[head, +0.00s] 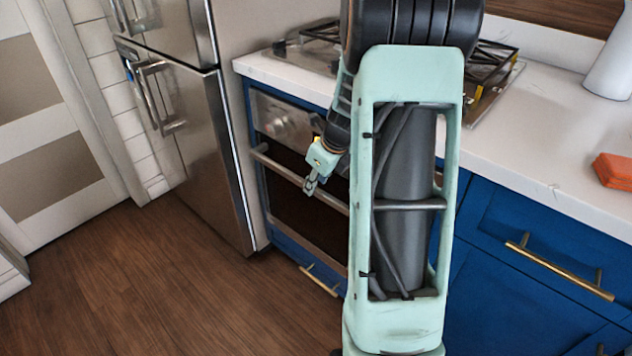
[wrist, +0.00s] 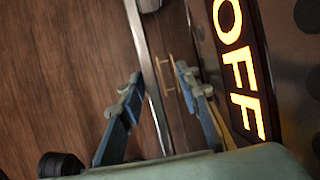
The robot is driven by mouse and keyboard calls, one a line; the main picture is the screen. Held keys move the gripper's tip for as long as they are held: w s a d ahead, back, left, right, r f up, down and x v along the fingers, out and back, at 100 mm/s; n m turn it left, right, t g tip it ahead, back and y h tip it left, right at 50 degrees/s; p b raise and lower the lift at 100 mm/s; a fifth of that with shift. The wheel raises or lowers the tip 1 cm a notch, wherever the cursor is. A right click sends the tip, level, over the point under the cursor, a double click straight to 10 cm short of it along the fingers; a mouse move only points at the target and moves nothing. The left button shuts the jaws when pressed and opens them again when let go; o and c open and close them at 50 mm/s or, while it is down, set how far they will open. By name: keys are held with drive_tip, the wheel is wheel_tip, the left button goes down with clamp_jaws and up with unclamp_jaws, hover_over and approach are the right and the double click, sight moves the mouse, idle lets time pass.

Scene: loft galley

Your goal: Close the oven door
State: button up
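The oven (head: 283,120) is built in under the counter, left of my arm in the head view. Its door (head: 290,203) has a dark window and stands upright or nearly so; I cannot tell whether a small gap is left at its top. The silver bar handle (head: 268,161) runs across the door's top, partly hidden by my arm. My gripper (head: 311,186) is in front of the handle, close to it; contact is unclear. In the wrist view my gripper (wrist: 152,98) has its fingers wide apart, with a silver bar or edge showing between them. A lit OFF display (wrist: 238,65) is at right.
A steel fridge (head: 190,130) stands left of the oven. A drawer with a brass handle (head: 322,281) is below the door. Blue cabinets (head: 520,275) are at right. The white counter (head: 545,165) carries a cooktop (head: 310,45) and an orange object (head: 613,171). The wood floor (head: 150,285) is clear.

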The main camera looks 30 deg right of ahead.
idle(0.3)
drive_tip(key=shift+a, duration=0.1)
drive_tip(key=shift+s+r, duration=0.15)
drive_tip(key=shift+r, duration=0.15)
drive_tip(key=v, duration=1.1)
drive_tip(key=shift+s+r, duration=0.1)
drive_tip(key=shift+r, duration=0.05)
